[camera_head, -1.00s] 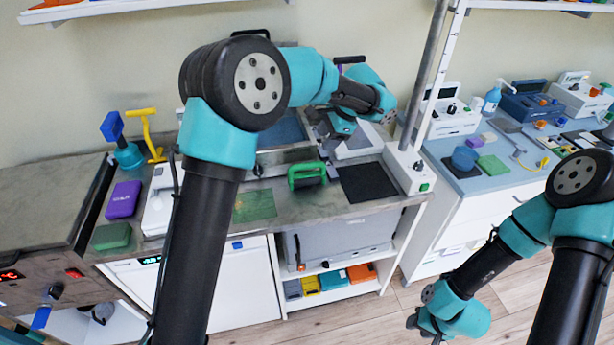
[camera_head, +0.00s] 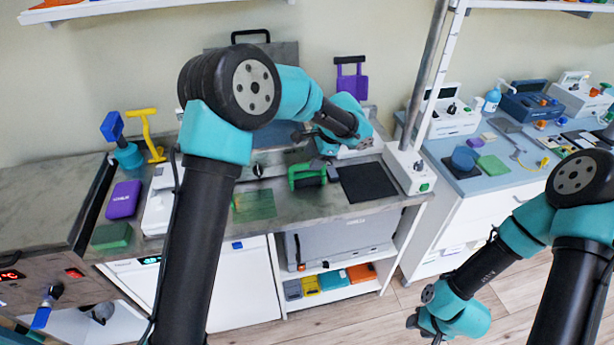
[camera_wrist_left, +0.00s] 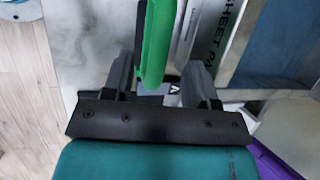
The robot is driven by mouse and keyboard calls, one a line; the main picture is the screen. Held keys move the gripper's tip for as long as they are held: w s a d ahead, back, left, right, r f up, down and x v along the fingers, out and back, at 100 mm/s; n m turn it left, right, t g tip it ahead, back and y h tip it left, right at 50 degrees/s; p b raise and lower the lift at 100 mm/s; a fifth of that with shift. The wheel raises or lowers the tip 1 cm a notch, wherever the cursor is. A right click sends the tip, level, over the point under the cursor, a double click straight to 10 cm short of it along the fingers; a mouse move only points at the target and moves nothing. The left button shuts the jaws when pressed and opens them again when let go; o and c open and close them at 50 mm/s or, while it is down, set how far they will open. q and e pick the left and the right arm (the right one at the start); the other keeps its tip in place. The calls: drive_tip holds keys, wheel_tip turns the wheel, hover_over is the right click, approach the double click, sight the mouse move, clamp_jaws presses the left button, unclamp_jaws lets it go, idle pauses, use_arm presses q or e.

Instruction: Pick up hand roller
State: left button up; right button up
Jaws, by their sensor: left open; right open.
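The hand roller (camera_head: 307,177), with a green frame handle and a dark roller, sits on the grey counter between a green mat and a black mat. My left gripper (camera_head: 318,158) is just above and behind it, open. In the left wrist view the roller's green handle (camera_wrist_left: 157,45) reaches between the two open fingers (camera_wrist_left: 160,78); whether they touch it I cannot tell. My right gripper (camera_head: 428,325) is low at the right, away from the counter, open and empty.
The translucent green mat (camera_head: 254,205) lies left of the roller and the black mat (camera_head: 368,183) right of it. A white box with a green switch (camera_head: 408,170) and a grey post stand further right. A purple item (camera_head: 352,82) stands behind my left gripper.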

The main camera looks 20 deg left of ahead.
sight(307, 164)
use_arm(q)
drive_tip(key=x, duration=0.3)
drive_tip(key=shift+s+a+f, duration=0.2)
drive_tip(key=shift+a, duration=0.15)
drive_tip(key=shift+a+f, duration=0.2)
drive_tip(key=shift+f, duration=0.35)
drive_tip(key=shift+c, duration=0.3)
clamp_jaws()
drive_tip(key=shift+r, duration=0.2)
